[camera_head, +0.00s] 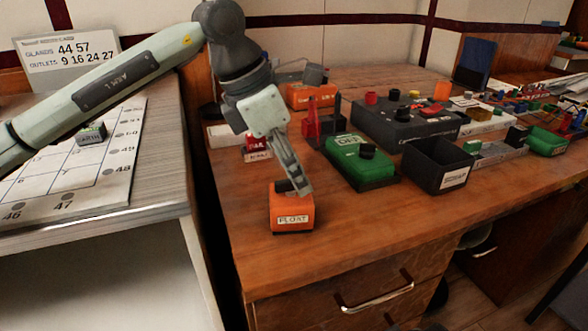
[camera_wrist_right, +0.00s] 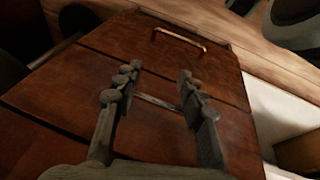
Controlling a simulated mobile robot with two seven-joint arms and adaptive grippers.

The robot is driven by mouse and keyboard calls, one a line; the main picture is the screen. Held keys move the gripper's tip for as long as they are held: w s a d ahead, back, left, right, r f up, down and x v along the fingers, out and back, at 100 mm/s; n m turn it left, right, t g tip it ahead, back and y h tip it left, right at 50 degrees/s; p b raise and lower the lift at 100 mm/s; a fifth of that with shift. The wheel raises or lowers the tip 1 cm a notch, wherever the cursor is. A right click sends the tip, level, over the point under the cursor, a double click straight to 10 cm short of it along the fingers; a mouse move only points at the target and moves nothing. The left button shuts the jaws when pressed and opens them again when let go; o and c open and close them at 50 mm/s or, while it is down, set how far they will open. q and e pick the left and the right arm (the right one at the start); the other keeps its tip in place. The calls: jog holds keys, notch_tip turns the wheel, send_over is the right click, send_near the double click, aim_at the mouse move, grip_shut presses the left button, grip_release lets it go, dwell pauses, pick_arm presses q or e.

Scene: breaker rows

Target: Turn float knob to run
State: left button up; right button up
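The orange box (camera_head: 292,217) with a "FLOAT" label stands near the front left edge of the wooden desk. A dark piece shows on its top, largely covered by my fingers; I cannot read where the knob points. My left gripper (camera_head: 297,187) reaches down from above, its fingertips at the top of the box. The fingers overlap in this view, so whether they are shut on the knob is unclear. In the right wrist view, my right gripper (camera_wrist_right: 153,85) is open, with nothing seen between its fingers, facing wooden drawer fronts.
A green box (camera_head: 358,158) with an "OFF" label and an open black bin (camera_head: 437,165) stand to the right. Behind are a dark box with knobs (camera_head: 405,125) and an orange box (camera_head: 312,97). The desk's front strip is clear. A drawer handle (camera_head: 377,300) sticks out below.

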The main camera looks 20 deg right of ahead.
pick_arm(q)
jog(key=shift+c, duration=0.5)
pick_arm(e)
jog(key=shift+f, duration=0.15)
pick_arm(q)
grip_shut()
jog(key=shift+f, duration=0.1)
jog(key=shift+m+g+b, duration=0.4)
jog(key=shift+m+b, duration=0.15)
jog(key=shift+m, duration=0.35)
jog(key=shift+o, duration=0.5)
grip_release()
pick_arm(e)
jog(key=v, duration=0.2)
jog(key=shift+s+d+r, duration=0.2)
jog(key=shift+r, duration=0.15)
pick_arm(q)
jog(key=v, duration=1.2)
